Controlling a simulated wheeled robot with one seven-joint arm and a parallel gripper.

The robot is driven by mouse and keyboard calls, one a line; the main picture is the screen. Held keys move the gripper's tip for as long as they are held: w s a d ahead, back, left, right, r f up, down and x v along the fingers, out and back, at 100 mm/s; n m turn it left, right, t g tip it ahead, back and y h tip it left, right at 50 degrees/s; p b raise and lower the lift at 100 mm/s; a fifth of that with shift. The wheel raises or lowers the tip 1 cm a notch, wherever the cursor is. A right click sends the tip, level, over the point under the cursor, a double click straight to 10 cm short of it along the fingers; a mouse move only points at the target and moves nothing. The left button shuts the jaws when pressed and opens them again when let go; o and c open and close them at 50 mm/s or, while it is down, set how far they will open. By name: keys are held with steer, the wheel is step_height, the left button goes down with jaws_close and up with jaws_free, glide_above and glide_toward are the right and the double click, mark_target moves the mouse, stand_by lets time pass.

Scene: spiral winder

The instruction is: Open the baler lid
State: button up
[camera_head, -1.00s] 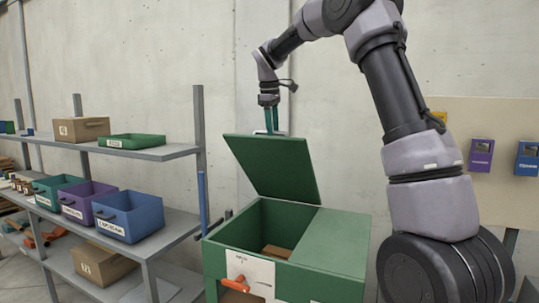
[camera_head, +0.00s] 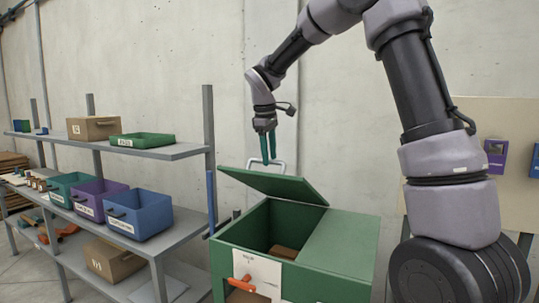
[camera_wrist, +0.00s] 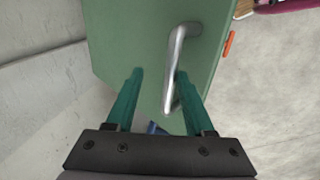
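The green baler lid (camera_head: 275,185) is partly open, tilted at a low angle with its left, handle side raised over the left opening. A silver bar handle (camera_head: 278,163) stands on its raised end. My gripper (camera_head: 268,161) points down at the handle from above. In the wrist view, my gripper's green fingers (camera_wrist: 160,73) are apart, with the handle (camera_wrist: 174,70) between their tips, nearer the right finger. Whether a finger touches it I cannot tell. The baler (camera_head: 300,265) is a green box with a brown block (camera_head: 284,251) inside.
A grey shelf (camera_head: 165,153) on the left holds blue (camera_head: 140,215), purple (camera_head: 98,201) and teal bins (camera_head: 70,187), with a cardboard box (camera_head: 94,128) and a green tray (camera_head: 143,140) above. An orange handle (camera_head: 240,284) is on the baler's front. A concrete wall stands behind.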

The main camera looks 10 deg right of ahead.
steer(key=shift+r, duration=0.1)
steer(key=w+d+r, duration=0.2)
steer(key=w+r, duration=0.1)
steer(key=r, duration=0.8)
steer(key=shift+w+d+r, duration=0.15)
steer(key=shift+w+r, duration=0.1)
stand_by(0.6)
stand_by(0.4)
